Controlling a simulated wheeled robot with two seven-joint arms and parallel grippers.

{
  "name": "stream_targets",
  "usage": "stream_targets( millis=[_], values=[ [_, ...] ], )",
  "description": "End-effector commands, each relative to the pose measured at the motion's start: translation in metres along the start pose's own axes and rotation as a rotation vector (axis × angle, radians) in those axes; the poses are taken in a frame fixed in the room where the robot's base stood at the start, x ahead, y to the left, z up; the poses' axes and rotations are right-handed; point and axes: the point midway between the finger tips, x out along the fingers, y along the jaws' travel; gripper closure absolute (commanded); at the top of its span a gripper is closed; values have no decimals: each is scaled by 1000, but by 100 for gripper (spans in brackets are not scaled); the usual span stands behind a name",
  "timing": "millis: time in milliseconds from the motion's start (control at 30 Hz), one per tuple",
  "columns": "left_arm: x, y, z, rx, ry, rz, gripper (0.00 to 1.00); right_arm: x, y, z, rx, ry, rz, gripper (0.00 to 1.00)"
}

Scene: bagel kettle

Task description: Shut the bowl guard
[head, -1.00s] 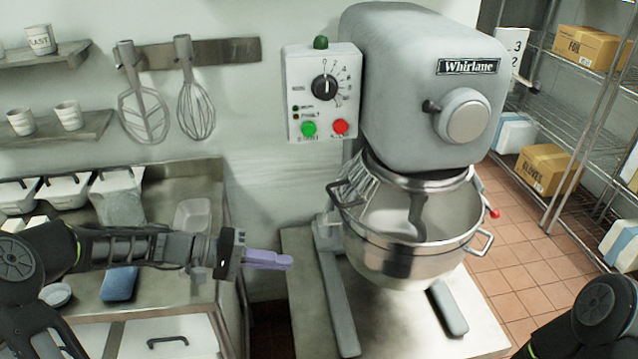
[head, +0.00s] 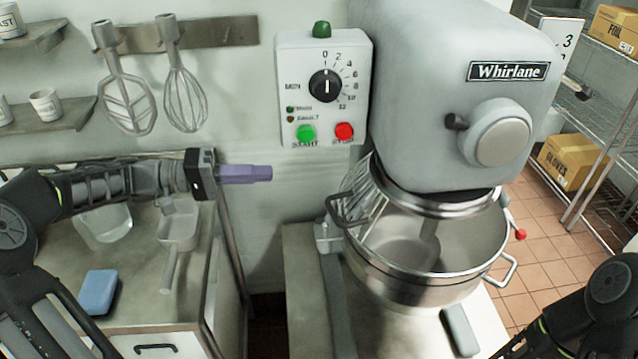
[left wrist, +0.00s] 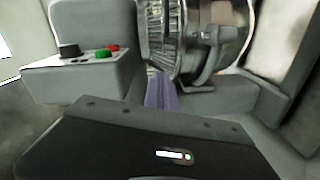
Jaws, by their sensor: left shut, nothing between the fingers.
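The mixer (head: 470,90) stands at centre right with its steel bowl (head: 400,288) under the head. The wire bowl guard (head: 362,190) shows at the left and back of the bowl rim, and the bowl's front is uncovered. It also shows in the left wrist view (left wrist: 155,28). My left gripper (head: 262,173), with purple fingers, is shut and empty. It is in the air left of the guard, apart from it, below the control box. In the left wrist view the fingers (left wrist: 160,92) point toward the bowl. My right gripper is out of view.
The control box (head: 322,88) with its dial and green and red buttons is just above my left gripper. A wire rack (head: 590,120) stands at right.

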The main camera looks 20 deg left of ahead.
Motion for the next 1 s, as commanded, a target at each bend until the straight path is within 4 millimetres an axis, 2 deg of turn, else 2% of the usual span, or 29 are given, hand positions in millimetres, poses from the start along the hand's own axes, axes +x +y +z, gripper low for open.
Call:
stream_targets(
  millis=[367, 833, 1000],
  values=[
    [12, -2, 1, -2, -5, 0, 100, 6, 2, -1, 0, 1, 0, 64],
    [54, -1, 2, 2, -6, 0, 100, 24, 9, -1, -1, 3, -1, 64],
    [72, 0, 1, -1, -6, 2, 100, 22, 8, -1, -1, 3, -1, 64]
  ],
)
